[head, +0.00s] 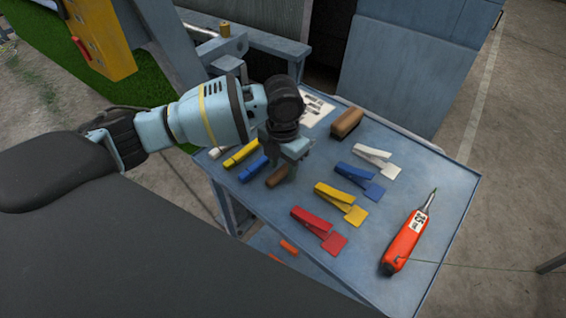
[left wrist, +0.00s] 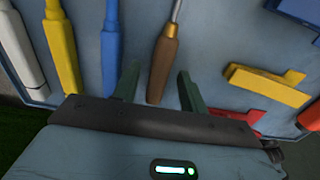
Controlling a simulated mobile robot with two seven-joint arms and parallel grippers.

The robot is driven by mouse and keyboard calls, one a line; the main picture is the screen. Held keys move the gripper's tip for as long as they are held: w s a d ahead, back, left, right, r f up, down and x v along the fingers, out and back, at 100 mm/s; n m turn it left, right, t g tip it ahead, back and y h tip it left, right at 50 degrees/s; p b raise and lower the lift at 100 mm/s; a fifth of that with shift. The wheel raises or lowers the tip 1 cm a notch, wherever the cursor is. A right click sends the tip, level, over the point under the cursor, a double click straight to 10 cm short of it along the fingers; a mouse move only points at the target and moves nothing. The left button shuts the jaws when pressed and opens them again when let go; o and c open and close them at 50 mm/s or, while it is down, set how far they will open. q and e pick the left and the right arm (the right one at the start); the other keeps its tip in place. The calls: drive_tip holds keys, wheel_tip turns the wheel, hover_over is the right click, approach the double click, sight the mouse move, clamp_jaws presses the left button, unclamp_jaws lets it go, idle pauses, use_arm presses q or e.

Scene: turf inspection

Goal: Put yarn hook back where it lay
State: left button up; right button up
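The yarn hook (left wrist: 163,62) has a brown wooden handle, a brass collar and a thin metal shaft. It lies on the blue-grey table (head: 385,290). In the head view its handle (head: 277,177) shows beside my left gripper (head: 288,168), and the shaft is hidden behind the gripper. In the left wrist view my left gripper (left wrist: 156,80) is open, with one finger on each side of the handle and a visible gap on both sides. Whether the fingertips reach the table is unclear. My right gripper is not in view.
Left of the hook lie blue (head: 254,168), yellow (head: 242,153) and white (head: 217,152) handled tools.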

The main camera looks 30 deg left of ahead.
use_arm(q)
wheel_tip(320, 180, up, 12)
drive_tip(key=shift+r, duration=0.15)
idle(0.6)
idle(0.4)
idle(0.8)
idle(0.5)
